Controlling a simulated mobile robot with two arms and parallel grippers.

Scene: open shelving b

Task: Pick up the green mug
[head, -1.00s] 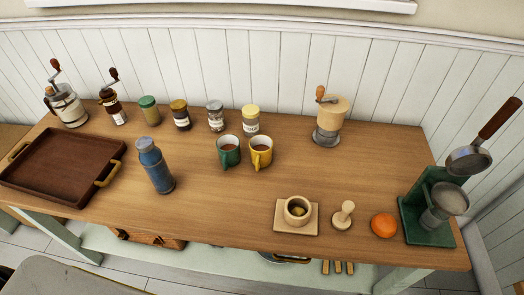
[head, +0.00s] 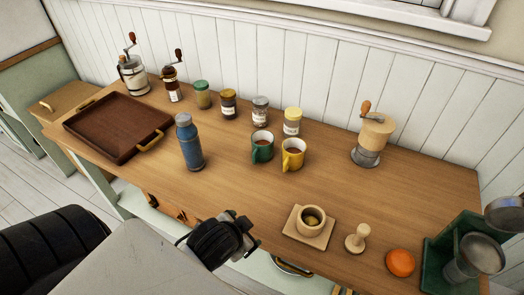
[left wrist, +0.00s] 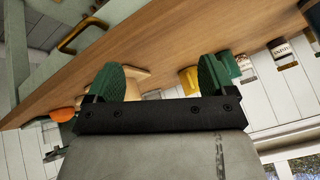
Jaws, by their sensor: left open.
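The green mug (head: 262,149) stands upright on the wooden table in the head view, with dark contents. The yellow mug (head: 294,155) stands close on its right. My left gripper (head: 240,232) is at the table's front edge, nearer to me than the mugs and apart from them. In the left wrist view, my left gripper (left wrist: 160,80) is open, with its two green finger pads spread and nothing held. There the yellow mug (left wrist: 188,80) shows beside the right finger, which partly hides the green mug (left wrist: 230,63). My right gripper is not in view.
A blue bottle (head: 189,145) stands left of the mugs. Several jars (head: 228,104) line up behind. A mortar on a board (head: 310,222), a wooden tamper (head: 357,239) and an orange (head: 400,262) lie to the right. A brown tray (head: 105,125) is at left.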

